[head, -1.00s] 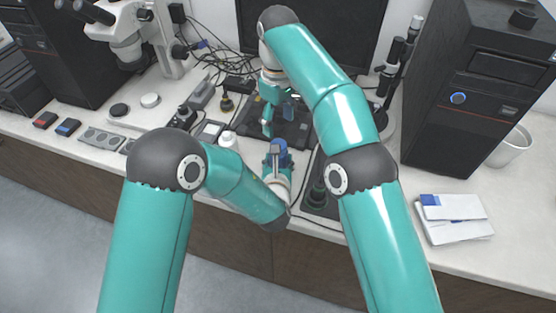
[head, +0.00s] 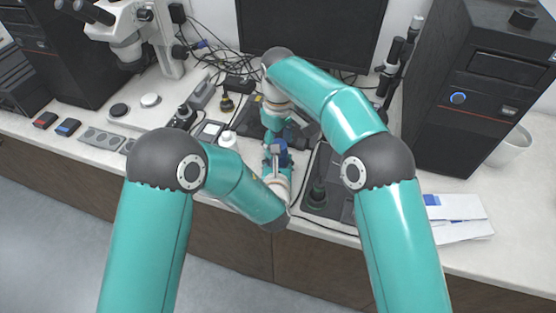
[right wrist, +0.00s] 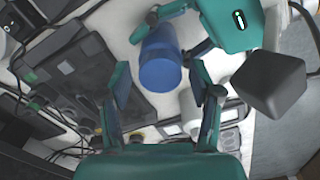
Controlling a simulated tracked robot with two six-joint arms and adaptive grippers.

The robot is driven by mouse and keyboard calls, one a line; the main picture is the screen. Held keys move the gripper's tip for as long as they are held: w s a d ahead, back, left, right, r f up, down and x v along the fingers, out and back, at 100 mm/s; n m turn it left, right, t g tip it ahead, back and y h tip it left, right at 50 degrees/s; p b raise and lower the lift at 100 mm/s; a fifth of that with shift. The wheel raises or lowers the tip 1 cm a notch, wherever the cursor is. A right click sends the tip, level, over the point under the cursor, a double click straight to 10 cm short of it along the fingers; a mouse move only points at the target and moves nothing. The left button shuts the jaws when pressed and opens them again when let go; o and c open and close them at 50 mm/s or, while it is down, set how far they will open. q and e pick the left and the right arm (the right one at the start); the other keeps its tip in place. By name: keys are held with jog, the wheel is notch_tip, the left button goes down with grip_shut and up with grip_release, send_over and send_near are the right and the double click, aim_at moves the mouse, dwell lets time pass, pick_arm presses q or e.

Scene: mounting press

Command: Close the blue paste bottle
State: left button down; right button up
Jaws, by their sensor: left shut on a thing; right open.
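The blue paste bottle (head: 281,158) is in the middle of the head view, in front of the dark monitor base. My left gripper (head: 272,157) is shut on it. In the right wrist view the bottle (right wrist: 160,62) is a blue cylinder with a smooth round end towards the camera; I cannot tell whether that end is a cap. My right gripper (right wrist: 160,84) is open, with one finger on each side of the bottle in that view, apparently not touching it. In the head view its fingers are mostly hidden beside the bottle.
A white bottle (head: 228,139) stands left of the grippers. A microscope (head: 128,40) is at the back left, with tangled cables beside it. A black computer tower (head: 440,125) and white papers (head: 465,208) are on the right. The bench's front edge is close below the grippers.

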jog(key=c, duration=1.2)
jog(key=shift+m, duration=0.8)
jog(key=o, duration=1.3)
jog(key=shift+r, duration=2.3)
jog(key=shift+c, duration=0.5)
